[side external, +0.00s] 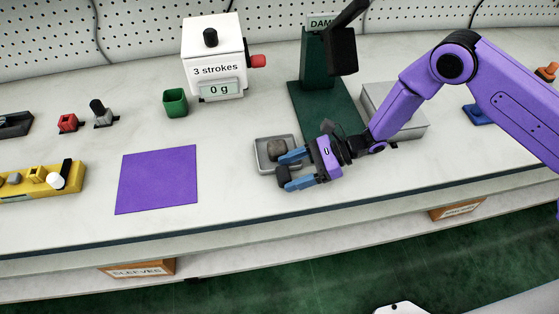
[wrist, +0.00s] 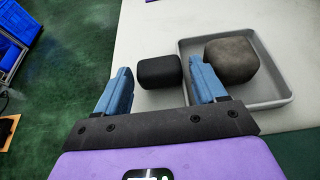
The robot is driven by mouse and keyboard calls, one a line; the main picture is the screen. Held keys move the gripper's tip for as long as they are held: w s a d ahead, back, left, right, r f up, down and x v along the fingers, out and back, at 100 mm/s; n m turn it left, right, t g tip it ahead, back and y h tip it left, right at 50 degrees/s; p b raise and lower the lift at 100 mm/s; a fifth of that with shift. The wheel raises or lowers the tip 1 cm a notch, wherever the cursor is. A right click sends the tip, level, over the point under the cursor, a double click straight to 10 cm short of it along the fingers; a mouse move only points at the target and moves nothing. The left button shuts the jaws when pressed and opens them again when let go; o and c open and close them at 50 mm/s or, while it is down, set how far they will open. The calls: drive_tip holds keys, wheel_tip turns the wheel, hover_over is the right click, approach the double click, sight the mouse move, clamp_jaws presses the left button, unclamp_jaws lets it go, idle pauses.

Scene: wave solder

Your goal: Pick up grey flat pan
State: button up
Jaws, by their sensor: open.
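The grey flat pan (side external: 262,158) lies on the white bench near the middle of the side view, with a dark rounded lump (side external: 277,147) in it. In the wrist view the pan (wrist: 258,93) is at the upper right and the lump (wrist: 231,59) is inside it. My gripper (side external: 284,172) is open and low at the pan's near side. In the wrist view my gripper (wrist: 160,66) has its right finger overlapping the pan's left side and its left finger outside the pan. A black rounded block (wrist: 159,71) shows between the fingers, outside the pan. Finger contact cannot be told.
A purple mat (side external: 157,180) lies left of the pan. Behind stand a green cup (side external: 176,103), a white box (side external: 213,50) reading "3 strokes" and a dark green stand (side external: 317,75). A grey box (side external: 410,122) is behind my arm. The bench's front edge is close.

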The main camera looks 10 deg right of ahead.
drive_tip(key=shift+a+f, duration=0.2)
drive_tip(key=shift+a, duration=0.3)
drive_tip(key=c, duration=1)
drive_tip(key=shift+r, duration=0.15)
drive_tip(key=shift+r, duration=0.55)
drive_tip(key=s+d+r, duration=0.3)
drive_tip(key=r, duration=0.1)
drive_tip(key=s+d+r, duration=0.7)
drive_tip(key=shift+r, duration=0.35)
